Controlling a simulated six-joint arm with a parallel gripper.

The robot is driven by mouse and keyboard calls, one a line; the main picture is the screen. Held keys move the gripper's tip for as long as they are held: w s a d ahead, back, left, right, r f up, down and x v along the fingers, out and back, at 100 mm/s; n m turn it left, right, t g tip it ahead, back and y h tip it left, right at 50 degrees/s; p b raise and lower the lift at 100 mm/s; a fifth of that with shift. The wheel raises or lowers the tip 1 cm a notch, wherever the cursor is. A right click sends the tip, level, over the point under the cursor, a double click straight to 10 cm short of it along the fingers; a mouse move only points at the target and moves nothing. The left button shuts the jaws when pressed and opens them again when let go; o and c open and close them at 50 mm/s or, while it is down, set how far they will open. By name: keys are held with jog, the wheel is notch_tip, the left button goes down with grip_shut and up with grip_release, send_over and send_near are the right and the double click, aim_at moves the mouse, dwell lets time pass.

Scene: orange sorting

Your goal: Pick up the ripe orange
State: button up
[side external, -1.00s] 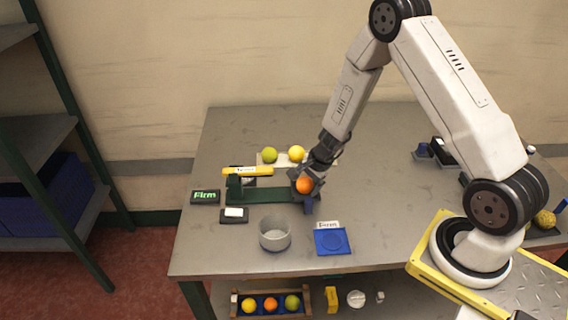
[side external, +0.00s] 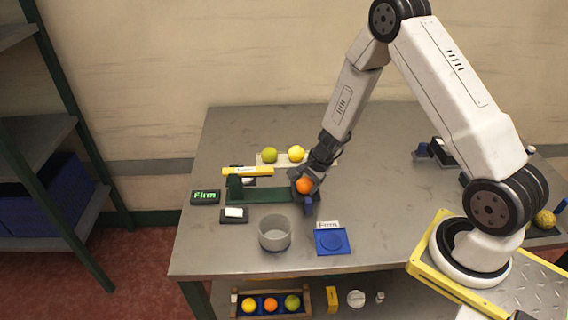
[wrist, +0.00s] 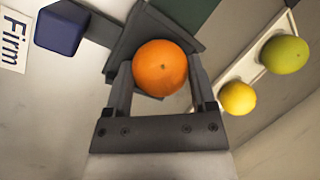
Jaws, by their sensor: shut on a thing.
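The ripe orange (side external: 305,185) is a deep orange ball at the right end of a green tester base (side external: 262,194). It also shows in the wrist view (wrist: 161,68), between the two fingers. My gripper (side external: 308,183) is shut on it, one finger on each side. A dark holder (wrist: 128,44) shows just behind the orange in the wrist view. I cannot tell whether the orange touches it. A green fruit (side external: 269,155) and a yellow fruit (side external: 296,153) sit on a pale tray behind; they also show at the right of the wrist view.
A grey bowl (side external: 274,234) and a blue pad (side external: 332,240) with a "Firm" card stand in front. A black display (side external: 205,197) reads "Firm" in green. A yellow bar (side external: 247,171) tops the tester. A blue block (wrist: 62,28) is near the gripper. The table's front left is clear.

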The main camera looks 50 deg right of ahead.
jog(key=shift+r, duration=0.15)
jog(key=shift+r, duration=1.25)
jog(key=s+a+r, duration=0.2)
jog(key=s+r, duration=0.8)
jog(key=s, duration=0.3)
jog(key=shift+s+a, duration=0.25)
jog(key=shift+s, duration=0.15)
jog(key=shift+r, duration=0.1)
jog(key=shift+a, duration=0.1)
